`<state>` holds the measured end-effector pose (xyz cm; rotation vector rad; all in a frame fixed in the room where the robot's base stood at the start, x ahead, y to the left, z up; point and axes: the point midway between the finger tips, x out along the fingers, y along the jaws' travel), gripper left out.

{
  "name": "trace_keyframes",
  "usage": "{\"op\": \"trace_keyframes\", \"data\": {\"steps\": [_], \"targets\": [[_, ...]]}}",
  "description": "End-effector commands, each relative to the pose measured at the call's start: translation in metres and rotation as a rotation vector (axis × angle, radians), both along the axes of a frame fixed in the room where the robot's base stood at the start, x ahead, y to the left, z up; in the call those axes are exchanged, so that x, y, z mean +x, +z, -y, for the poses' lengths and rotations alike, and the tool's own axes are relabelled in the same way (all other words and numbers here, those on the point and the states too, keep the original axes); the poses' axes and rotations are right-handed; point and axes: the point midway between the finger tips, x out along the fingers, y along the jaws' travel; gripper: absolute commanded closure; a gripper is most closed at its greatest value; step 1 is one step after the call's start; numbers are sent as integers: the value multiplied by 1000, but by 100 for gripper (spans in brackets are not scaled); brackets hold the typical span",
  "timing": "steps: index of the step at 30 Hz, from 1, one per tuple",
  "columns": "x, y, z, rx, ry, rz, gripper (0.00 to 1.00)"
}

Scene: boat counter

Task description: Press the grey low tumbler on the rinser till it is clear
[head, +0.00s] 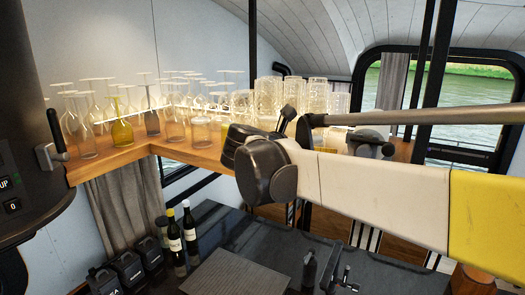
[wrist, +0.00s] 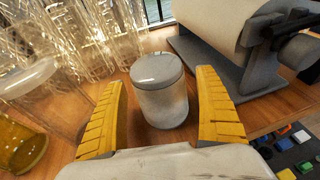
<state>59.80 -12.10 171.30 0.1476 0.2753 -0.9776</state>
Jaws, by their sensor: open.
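A low grey tumbler (wrist: 160,90) stands upright on the wooden counter in the wrist view. Its flat top is grey and its side looks cloudy and whitish. My gripper (wrist: 165,95) is open, with one yellow finger on each side of the tumbler. Bare wood shows between each finger and the tumbler, so neither appears to touch it. I cannot identify the rinser in either view.
Clear glassware (wrist: 75,40) crowds the left in the wrist view, with a yellow-based glass (wrist: 22,145) nearby. A white roll on a grey stand (wrist: 210,65) is close on the right. Several stemmed glasses (head: 95,110) line the shelf; bottles (head: 190,235) stand below.

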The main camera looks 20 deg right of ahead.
Motion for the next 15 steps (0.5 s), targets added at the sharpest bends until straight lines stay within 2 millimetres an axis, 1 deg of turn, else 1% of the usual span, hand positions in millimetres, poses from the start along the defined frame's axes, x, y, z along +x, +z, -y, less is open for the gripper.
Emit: {"op": "trace_keyframes", "data": {"steps": [1, 2, 3, 5, 6, 7, 15], "targets": [[0, 0, 0, 0, 0, 0, 25], [0, 0, 0, 0, 0, 0, 34], [0, 0, 0, 0, 0, 0, 47], [0, 0, 0, 0, 0, 0, 65], [0, 0, 0, 0, 0, 0, 77], [0, 0, 0, 0, 0, 0, 83], [0, 1, 0, 0, 0, 0, 84]]}}
